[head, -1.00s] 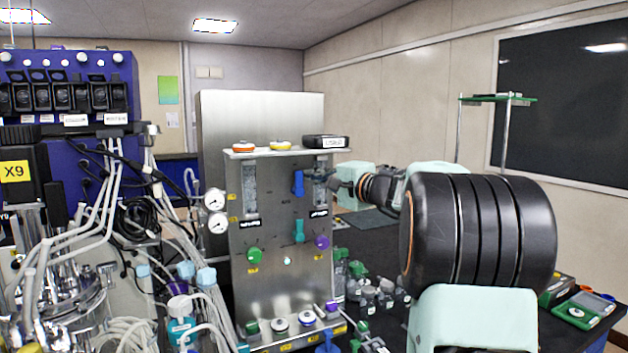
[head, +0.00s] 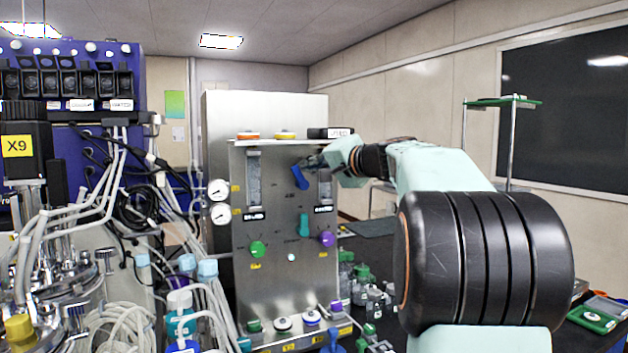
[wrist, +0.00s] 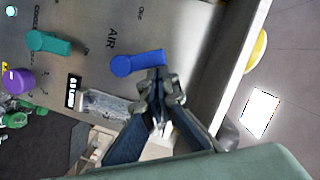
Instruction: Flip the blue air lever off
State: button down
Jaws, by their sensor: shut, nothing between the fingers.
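The blue air lever (head: 300,178) is on the upper front of the steel panel (head: 270,285). It leans, with its upper end to the left and its lower end to the right. In the wrist view the blue lever (wrist: 137,64) lies beside the AIR label. My gripper (wrist: 157,76) is shut and empty, its fingertips right at one end of the lever. I cannot tell whether they touch it. In the head view my gripper (head: 312,161) is small, at the lever's upper right.
A teal lever (head: 304,224) sits below, with a green knob (head: 257,249) and a purple knob (head: 327,239). A flow tube (head: 325,186) is right of the blue lever. A black box (head: 330,133) stands on the panel's top ledge. Bottles and tubing crowd the left.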

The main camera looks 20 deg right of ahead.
jog(key=a+n+b, duration=0.1)
jog(key=n+h+b, duration=0.1)
jog(key=n+b, duration=0.1)
jog(key=a+n+b, duration=0.1)
jog(key=shift+a+f+n+g+h, duration=0.3)
jog(key=shift+a+f+g, duration=0.05)
jog(key=shift+g, duration=0.05)
jog(key=a+n+b, duration=0.1)
jog(key=n+b, duration=0.1)
jog(key=f+n+h+b, duration=0.1)
jog(key=n+b, duration=0.1)
jog(key=shift+a+f+h, duration=0.15)
jog(key=shift+a+h, duration=0.15)
jog(key=shift+a, duration=0.1)
jog(key=shift+a+f, duration=0.1)
jog(key=shift+s+a, duration=0.1)
jog(key=shift+s, duration=0.1)
